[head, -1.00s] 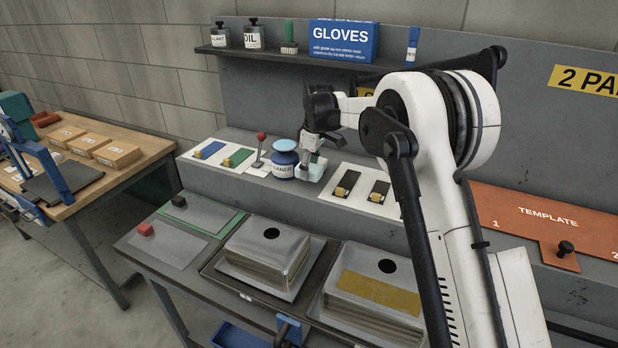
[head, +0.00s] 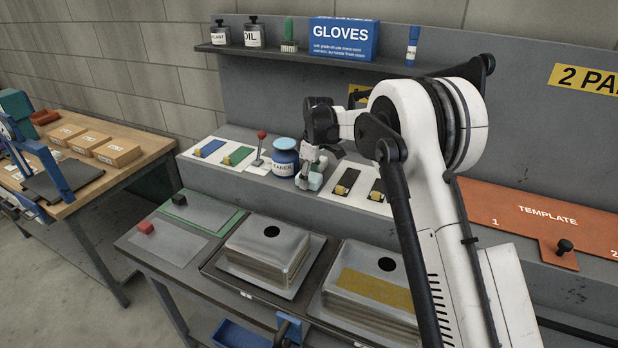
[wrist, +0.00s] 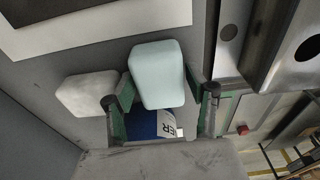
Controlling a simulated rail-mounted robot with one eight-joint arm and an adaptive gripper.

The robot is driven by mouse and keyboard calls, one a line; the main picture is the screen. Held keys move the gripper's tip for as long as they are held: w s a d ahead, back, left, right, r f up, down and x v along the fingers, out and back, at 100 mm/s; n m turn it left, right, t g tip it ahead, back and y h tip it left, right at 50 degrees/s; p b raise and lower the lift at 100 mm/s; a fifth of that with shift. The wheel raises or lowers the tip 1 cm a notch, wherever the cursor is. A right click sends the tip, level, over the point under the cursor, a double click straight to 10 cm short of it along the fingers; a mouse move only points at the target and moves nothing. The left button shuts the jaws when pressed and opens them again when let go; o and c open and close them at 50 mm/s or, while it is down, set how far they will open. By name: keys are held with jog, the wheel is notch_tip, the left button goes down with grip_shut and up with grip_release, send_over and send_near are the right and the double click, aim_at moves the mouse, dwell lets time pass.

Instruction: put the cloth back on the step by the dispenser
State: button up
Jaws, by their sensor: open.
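A pale teal, rounded block (wrist: 158,75), which looks like a folded cloth, lies between the spread fingers of my gripper (wrist: 160,100) in the wrist view. In the head view the teal block (head: 315,182) sits low beside the fingers of my gripper (head: 307,178), at the step. The gripper is open; I cannot tell whether a finger touches the block. A blue dispenser jar (head: 285,158) with a white label stands on the step just left of the gripper. Part of its blue body (wrist: 142,124) shows between the fingers in the wrist view.
A whitish block (wrist: 88,92) lies left of the teal one in the wrist view. White cards (head: 222,163) with blue and green pieces, a red-knobbed lever (head: 261,137) and cards with dark pieces (head: 347,180) flank the gripper.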

aim_at(313, 176)
jog(key=shift+r, duration=0.15)
notch_tip(313, 176, up, 12)
jog(key=d, duration=0.1)
jog(key=s+d+r+m+t, duration=0.2)
jog(key=s+d+r+m, duration=0.1)
jog(key=s+d+r, duration=0.6)
jog(key=s+d+r+m+t, duration=0.1)
jog(key=s+d+m, duration=0.35)
jog(key=s, duration=0.85)
jog(key=s+d+r+m+t, duration=0.1)
jog(key=s+d+m+t, duration=0.15)
jog(key=s+d, duration=0.7)
jog(key=s+f+m+t+h, duration=0.1)
jog(key=s+f+m, duration=0.2)
jog(key=s+f, duration=0.4)
jog(key=s, duration=0.8)
jog(key=shift+s+f+m+b, duration=0.3)
jog(key=shift+s+f+b, duration=0.05)
jog(key=shift+s+b, duration=0.05)
jog(key=shift+d, duration=0.1)
